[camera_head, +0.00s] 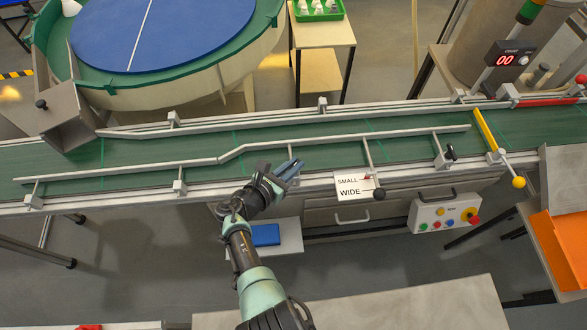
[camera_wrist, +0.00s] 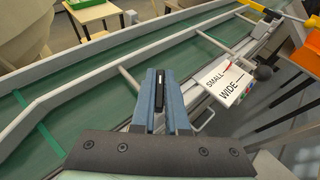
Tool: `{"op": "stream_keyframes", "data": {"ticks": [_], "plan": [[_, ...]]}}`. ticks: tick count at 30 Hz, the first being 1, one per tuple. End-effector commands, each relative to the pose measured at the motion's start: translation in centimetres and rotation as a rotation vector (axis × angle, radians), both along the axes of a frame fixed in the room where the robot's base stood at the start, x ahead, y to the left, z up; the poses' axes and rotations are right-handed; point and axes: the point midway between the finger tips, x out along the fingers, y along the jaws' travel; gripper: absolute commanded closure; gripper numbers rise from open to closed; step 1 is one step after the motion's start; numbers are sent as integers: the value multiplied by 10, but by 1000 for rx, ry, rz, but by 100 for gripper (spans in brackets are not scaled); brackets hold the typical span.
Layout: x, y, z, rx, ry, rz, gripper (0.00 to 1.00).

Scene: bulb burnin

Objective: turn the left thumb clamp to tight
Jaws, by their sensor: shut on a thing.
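My gripper (camera_head: 290,172) is at the near rail of the green conveyor, left of the SMALL/WIDE sign. In the wrist view its two blue fingers are shut on a narrow black piece, which I take to be the handle of the left thumb clamp (camera_wrist: 159,92). The fingers hide most of the clamp, so its angle and tightness cannot be read. The near guide rail (camera_head: 350,137) runs just beyond the fingers. A second thumb clamp (camera_head: 450,152), with a black handle, sits farther right on the same rail and is apart from my gripper.
The SMALL/WIDE sign (camera_head: 354,187) and a black ball knob (camera_head: 379,194) are close on the right. A yellow bar (camera_head: 485,130) with a yellow ball crosses the belt farther right. A control box (camera_head: 443,213) hangs below. The belt (camera_head: 205,147) is empty.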

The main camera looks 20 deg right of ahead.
Motion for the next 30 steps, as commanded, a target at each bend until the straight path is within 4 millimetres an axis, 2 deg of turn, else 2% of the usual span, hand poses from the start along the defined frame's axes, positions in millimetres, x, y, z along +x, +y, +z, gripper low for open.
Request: {"op": "stream_keyframes", "data": {"ticks": [1, 3, 15, 30], "plan": [[1, 3, -12, 6, 2, -40, 100], [1, 3, -13, 7, 2, -108, 100], [0, 2, -14, 9, 2, -435, 100], [0, 1, -14, 11, 3, -703, 100]]}}
